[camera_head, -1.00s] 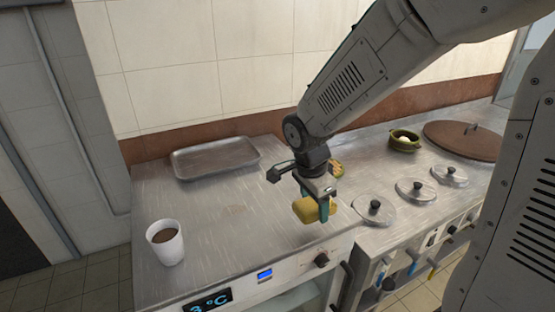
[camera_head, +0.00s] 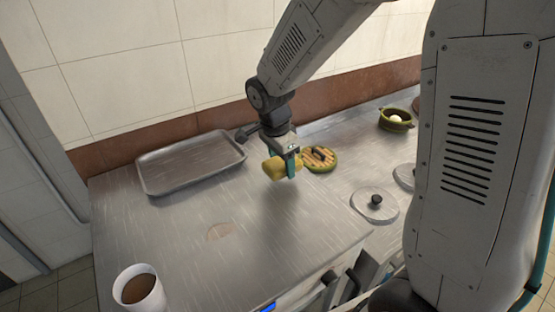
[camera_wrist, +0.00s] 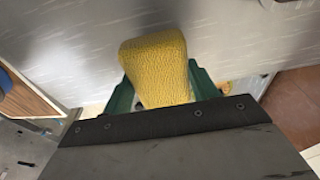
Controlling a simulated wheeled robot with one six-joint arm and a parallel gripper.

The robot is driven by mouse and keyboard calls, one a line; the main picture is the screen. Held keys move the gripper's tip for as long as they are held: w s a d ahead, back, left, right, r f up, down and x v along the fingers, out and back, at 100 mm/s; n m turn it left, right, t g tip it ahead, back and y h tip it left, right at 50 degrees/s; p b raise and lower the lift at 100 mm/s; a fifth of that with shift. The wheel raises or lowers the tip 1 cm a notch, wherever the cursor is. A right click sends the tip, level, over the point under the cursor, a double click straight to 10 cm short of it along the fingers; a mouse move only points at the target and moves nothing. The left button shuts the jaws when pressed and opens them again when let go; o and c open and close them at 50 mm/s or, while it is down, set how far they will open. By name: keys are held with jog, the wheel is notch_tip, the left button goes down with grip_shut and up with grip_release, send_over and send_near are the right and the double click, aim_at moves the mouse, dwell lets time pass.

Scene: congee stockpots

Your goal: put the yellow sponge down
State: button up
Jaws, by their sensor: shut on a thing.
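The yellow sponge (camera_head: 276,168) is held between the green fingers of my gripper (camera_head: 290,166) in the head view. It is above the steel counter (camera_head: 240,215), and I cannot tell the exact gap below it. In the wrist view the sponge (camera_wrist: 156,68) sticks out between the two green fingers, one on each side (camera_wrist: 160,92). The fingers are shut on it. The counter beneath the sponge looks bare.
A shallow metal tray (camera_head: 190,164) lies left of my gripper. A round green-rimmed dish (camera_head: 320,160) is close on its right. A cup of brown liquid (camera_head: 139,291) stands at the front left. Pot lids (camera_head: 374,206) and a green pot (camera_head: 396,120) are to the right.

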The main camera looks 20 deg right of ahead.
aim_at(280, 169)
jog(key=shift+w+f, duration=0.1)
jog(key=shift+w, duration=0.65)
jog(key=shift+f, duration=1.7)
jog(key=shift+f, duration=0.15)
jog(key=o, duration=1)
